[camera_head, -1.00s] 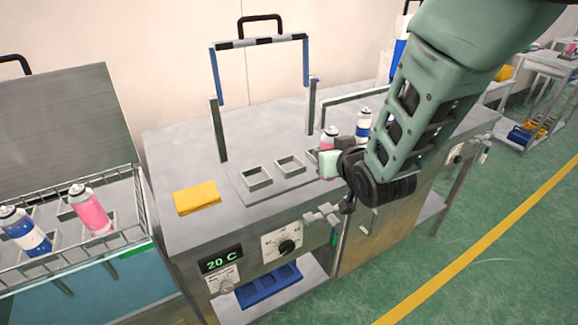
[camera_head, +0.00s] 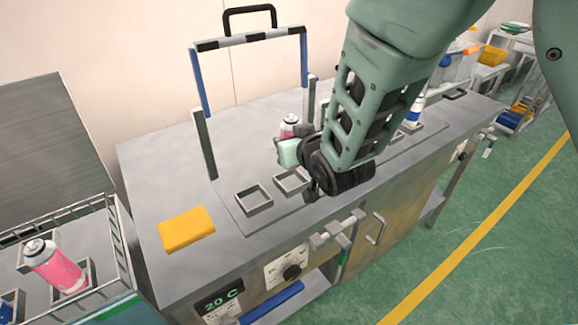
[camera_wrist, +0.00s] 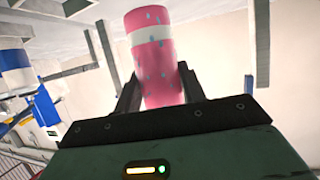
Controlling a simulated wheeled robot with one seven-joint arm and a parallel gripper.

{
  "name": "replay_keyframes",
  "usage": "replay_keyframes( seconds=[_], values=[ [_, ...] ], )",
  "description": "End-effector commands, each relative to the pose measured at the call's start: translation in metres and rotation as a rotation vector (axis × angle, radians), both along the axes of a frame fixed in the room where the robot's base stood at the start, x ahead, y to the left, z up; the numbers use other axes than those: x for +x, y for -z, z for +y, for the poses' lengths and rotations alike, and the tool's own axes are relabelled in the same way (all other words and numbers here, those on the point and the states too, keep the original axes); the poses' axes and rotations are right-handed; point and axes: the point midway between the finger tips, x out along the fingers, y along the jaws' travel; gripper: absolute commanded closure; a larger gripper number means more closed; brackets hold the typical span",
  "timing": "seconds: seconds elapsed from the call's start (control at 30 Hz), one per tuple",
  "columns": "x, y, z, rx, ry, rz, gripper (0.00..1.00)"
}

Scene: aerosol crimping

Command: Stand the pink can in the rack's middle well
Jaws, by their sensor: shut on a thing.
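My gripper (camera_head: 290,148) is shut on a pink can (camera_head: 289,127). The can's pink and white body also shows between the two dark jaws in the wrist view (camera_wrist: 155,60). In the head view its top stands above the jaws and it looks roughly upright; its lower part is hidden by my gripper. The rack (camera_head: 236,216) is a flat grey plate with square raised wells on the bench. Its left well (camera_head: 254,200) is empty. The middle well (camera_head: 291,181) is partly covered by my gripper, just below it. A further well is hidden behind my arm.
A frame with blue posts (camera_head: 250,42) stands behind the rack. A blue-and-white can (camera_head: 413,112) stands right of my arm. Another pink can (camera_head: 55,268) sits in the wire-edged bath at far left.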

Motion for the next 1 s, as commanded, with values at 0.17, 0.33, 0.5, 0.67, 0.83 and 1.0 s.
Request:
replay_keyframes(
  seconds=[0.17,0.33,0.5,0.67,0.83,1.0],
  values=[
    [0.000,0.022,0.000,0.000,0.000,-0.001,0.86],
    [0.000,0.037,0.000,-0.002,-0.001,-0.001,0.86],
    [0.000,0.060,0.000,-0.002,-0.001,-0.001,0.86],
    [0.000,0.066,0.000,0.002,-0.001,-0.003,0.86],
    [0.000,0.066,0.000,0.002,0.000,-0.002,0.86],
    [0.000,0.070,0.000,0.002,0.000,-0.001,0.57]
  ],
)
